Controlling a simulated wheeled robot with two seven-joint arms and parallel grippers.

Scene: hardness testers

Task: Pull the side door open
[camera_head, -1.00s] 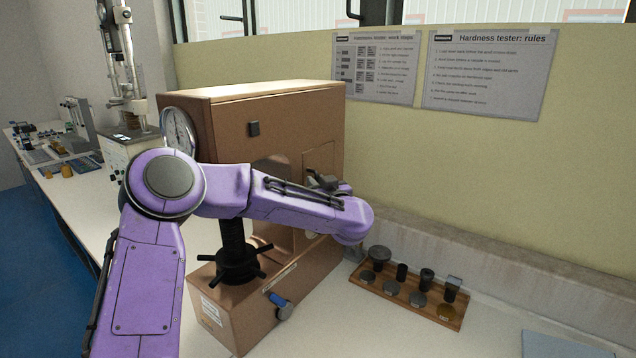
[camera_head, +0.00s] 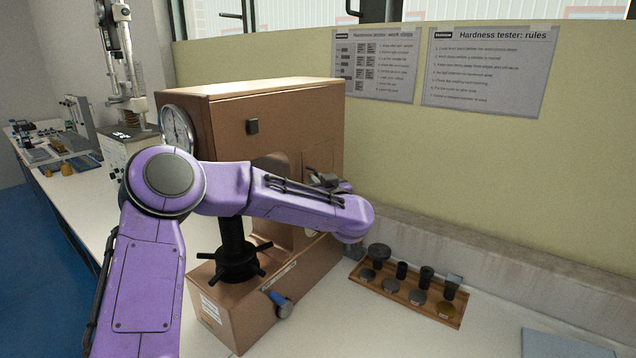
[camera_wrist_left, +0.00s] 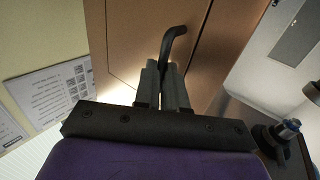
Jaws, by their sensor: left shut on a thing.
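The brown hardness tester (camera_head: 290,115) stands on the white bench, with a round dial on its left and a black spindle with a star handwheel below. Its side door (camera_wrist_left: 135,40) is a flat brown panel that fills the upper part of the left wrist view. A dark curved handle (camera_wrist_left: 174,38) stands on the panel. My left gripper (camera_wrist_left: 165,75) is shut on this handle. In the head view my left gripper (camera_head: 325,180) is at the tester's right side, partly hidden by my purple forearm, which also covers much of the door. My right gripper is not in view.
A wooden rack (camera_head: 410,290) with several dark pieces lies on the bench right of the tester. A grey-blue plate (camera_head: 565,345) is at the lower right. A blue-handled lever (camera_head: 280,303) sticks out from the tester's base. Two posters hang on the partition behind.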

